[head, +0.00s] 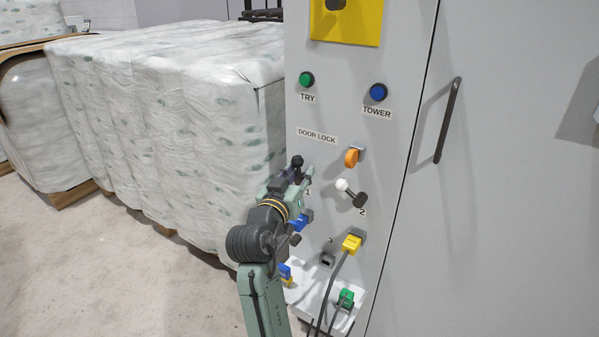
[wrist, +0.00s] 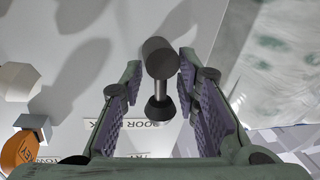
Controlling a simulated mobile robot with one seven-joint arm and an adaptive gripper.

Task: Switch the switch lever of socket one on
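The switch lever of socket one (wrist: 160,58) has a dark cylindrical knob on a thin metal stem with a dark round base. In the wrist view it stands between my two fingers, with a visible gap on both sides. In the head view its dark knob (head: 296,161) shows at the tip of my gripper (head: 300,174), by a label partly hidden that seems to read 1. My gripper is open around the lever and does not appear to touch it. My gripper hides the lever's base in the head view.
Below are blue (head: 299,222), yellow (head: 351,243) and green (head: 346,297) plugs or sockets. Wrapped bales (head: 190,120) stand left; a door handle (head: 447,120) is right.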

